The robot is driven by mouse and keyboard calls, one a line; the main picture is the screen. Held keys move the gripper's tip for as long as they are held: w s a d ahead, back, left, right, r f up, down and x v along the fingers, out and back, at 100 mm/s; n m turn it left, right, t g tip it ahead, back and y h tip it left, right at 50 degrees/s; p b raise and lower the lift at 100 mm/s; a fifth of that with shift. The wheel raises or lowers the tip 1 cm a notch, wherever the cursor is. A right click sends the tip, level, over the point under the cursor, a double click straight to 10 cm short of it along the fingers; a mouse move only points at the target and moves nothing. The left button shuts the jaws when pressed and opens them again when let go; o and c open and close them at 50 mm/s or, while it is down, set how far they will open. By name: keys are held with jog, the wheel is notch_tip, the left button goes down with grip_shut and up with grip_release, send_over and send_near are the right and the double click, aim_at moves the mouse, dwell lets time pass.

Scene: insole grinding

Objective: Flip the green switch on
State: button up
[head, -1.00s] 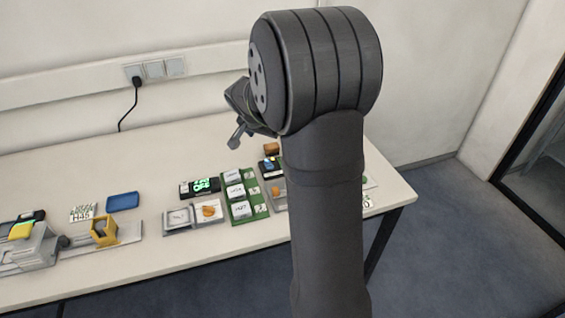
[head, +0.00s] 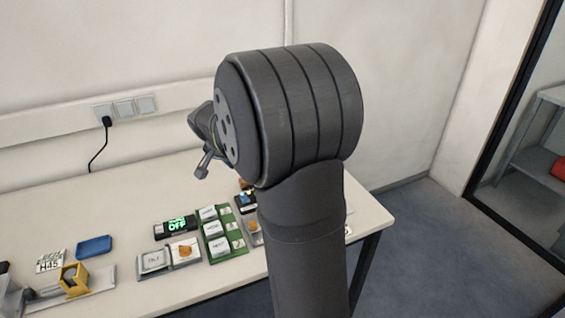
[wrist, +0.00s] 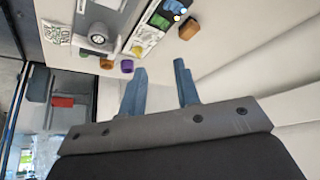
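A black box (head: 175,226) with glowing green text, which seems to read OFF, stands on the table in the head view. Right of it is a green panel (head: 237,259) with several white labelled blocks. I cannot pick out a separate green switch for sure. My gripper (wrist: 160,86) shows in the wrist view with its two blue-grey fingers apart and nothing between them. It is clear of the table items there. In the head view my dark arm covers the table's right part and mostly hides the gripper.
The white table (head: 345,208) also holds a blue tray (head: 94,246), a yellow holder (head: 73,279) and a grey plate with an orange piece (head: 184,251). A brown block (wrist: 188,29) lies near the wall in the wrist view.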

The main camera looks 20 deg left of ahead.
jog(key=shift+w+d+f, duration=0.15)
jog(key=shift+w+f, duration=0.1)
jog(key=shift+w, duration=0.1)
jog(key=c, duration=0.3)
jog(key=w+f+n+g, duration=0.1)
jog(key=w+n, duration=0.1)
jog(key=w+d+f+n+y, duration=0.1)
jog(key=w+f+n, duration=0.1)
jog(key=w, duration=0.1)
jog(key=w+f+n+g+y, duration=0.1)
jog(key=w+n, duration=0.1)
jog(key=n, duration=0.1)
jog(key=shift+w+d+f+g, duration=0.25)
jog(key=shift+w+d+g, duration=0.05)
jog(key=shift+w+d, duration=0.1)
grip_shut()
jog(key=shift+w+d+f+n+y, duration=0.1)
jog(key=shift+w+f+n+y, duration=0.1)
jog(key=shift+w+n, duration=0.2)
jog(key=shift+w+d+f+n+y, duration=0.1)
jog(key=shift+w+n+y, duration=0.15)
jog(key=shift+w, duration=0.2)
